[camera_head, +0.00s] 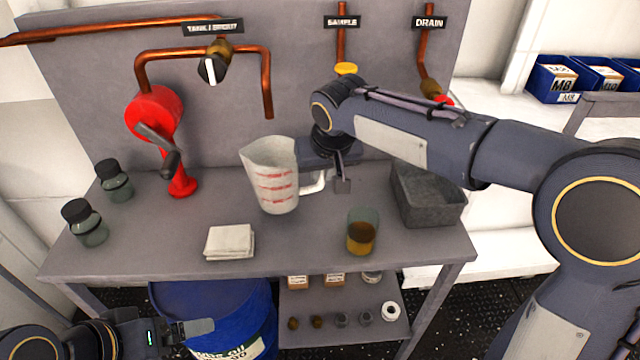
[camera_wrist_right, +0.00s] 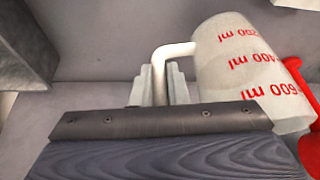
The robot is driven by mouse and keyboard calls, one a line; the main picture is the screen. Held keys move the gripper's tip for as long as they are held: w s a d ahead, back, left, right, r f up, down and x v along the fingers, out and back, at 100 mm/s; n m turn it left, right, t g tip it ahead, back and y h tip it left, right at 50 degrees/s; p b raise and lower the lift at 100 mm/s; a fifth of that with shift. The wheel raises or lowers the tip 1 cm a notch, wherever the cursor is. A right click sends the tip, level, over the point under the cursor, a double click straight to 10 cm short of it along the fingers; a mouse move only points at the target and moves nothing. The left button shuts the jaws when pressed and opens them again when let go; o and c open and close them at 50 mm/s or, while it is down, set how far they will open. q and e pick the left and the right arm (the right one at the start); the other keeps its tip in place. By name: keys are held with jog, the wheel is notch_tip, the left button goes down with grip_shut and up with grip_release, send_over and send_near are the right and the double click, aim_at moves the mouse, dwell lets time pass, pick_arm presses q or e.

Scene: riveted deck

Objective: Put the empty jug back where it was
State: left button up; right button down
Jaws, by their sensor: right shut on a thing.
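The jug (camera_head: 272,175) is translucent white with red ml marks; I see no liquid in it. In the head view it is over the middle of the bench, roughly upright, spout to the left. I cannot tell whether its base touches the bench. My right gripper (camera_head: 328,182) is shut on its white handle, to the right of the jug. The jug (camera_wrist_right: 245,70) also fills the upper right of the right wrist view, with the handle at the fingers. My left gripper (camera_head: 195,328) is low at the left, in front of the bench; its jaw opening is unclear.
A glass of amber liquid (camera_head: 361,235) and a grey tray (camera_head: 428,205) stand to the right. A folded white cloth (camera_head: 229,243) lies at the front. A red hand pump (camera_head: 155,115) and two dark-capped jars (camera_head: 85,224) are left. Copper pipes run behind.

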jog(key=shift+w+a+f, duration=0.1)
jog(key=shift+w+f, duration=0.2)
jog(key=shift+f, duration=0.05)
jog(key=shift+w+f, duration=0.15)
jog(key=shift+f, duration=0.75)
jog(key=shift+w+f, duration=0.1)
jog(key=shift+f, duration=0.75)
jog(key=shift+f+b, duration=0.1)
jog(key=shift+b, duration=0.25)
jog(key=shift+f, duration=0.15)
jog(key=c, duration=1.4)
grip_release()
jog(key=shift+r, duration=0.25)
jog(key=p+v, duration=0.1)
jog(key=v, duration=1.1)
jog(key=shift+s, duration=0.15)
